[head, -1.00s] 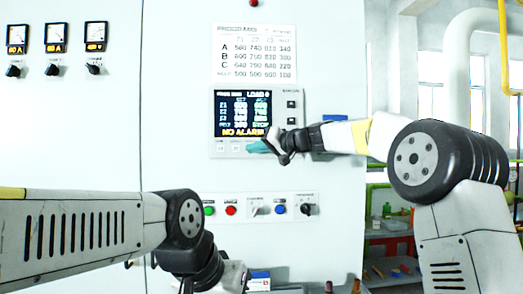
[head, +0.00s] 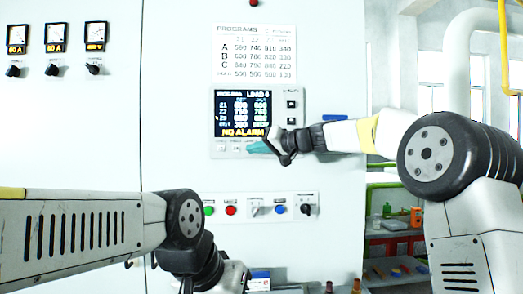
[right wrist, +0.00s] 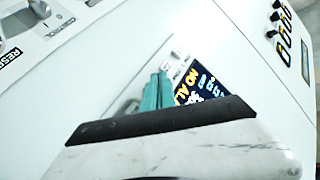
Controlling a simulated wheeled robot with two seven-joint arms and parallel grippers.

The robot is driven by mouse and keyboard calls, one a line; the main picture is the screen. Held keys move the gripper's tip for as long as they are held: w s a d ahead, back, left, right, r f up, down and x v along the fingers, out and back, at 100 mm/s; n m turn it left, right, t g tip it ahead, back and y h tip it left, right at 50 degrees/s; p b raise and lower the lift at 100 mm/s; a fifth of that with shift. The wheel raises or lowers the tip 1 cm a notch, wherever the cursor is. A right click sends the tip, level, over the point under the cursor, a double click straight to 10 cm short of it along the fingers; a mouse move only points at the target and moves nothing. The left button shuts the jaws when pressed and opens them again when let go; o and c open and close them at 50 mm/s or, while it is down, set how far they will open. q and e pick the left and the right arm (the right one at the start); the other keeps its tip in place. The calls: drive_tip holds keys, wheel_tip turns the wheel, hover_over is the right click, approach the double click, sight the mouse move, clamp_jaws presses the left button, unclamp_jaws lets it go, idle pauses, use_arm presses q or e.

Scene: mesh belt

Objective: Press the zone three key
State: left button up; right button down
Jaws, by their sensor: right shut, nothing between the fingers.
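The control panel (head: 218,120) on the white cabinet has a dark screen (head: 242,113) reading NO ALARM, with rows of values above. A row of small pale keys (head: 221,149) runs under the screen; its right part is hidden by my gripper, and I cannot read the key labels. My right gripper (head: 257,147) has teal fingertips, shut and empty, at the screen's lower right edge over the key row. In the right wrist view the teal fingers (right wrist: 157,92) lie beside the screen (right wrist: 203,86); contact cannot be told. My left gripper (head: 235,276) is low in front of the cabinet, its jaws unclear.
A printed program table (head: 254,55) is above the panel. Dark side keys (head: 291,105) are right of the screen. Below are a green button (head: 209,210), a red button (head: 231,210), a blue button (head: 280,209) and switches. Shelves (head: 390,232) stand at right.

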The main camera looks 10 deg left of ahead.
drive_tip(key=shift+s+d, duration=0.25)
drive_tip(key=shift+s, duration=0.55)
drive_tip(key=shift+s+d, duration=0.2)
drive_tip(key=shift+s, duration=0.6)
drive_tip(key=shift+s+d, duration=0.25)
drive_tip(key=shift+s, duration=0.55)
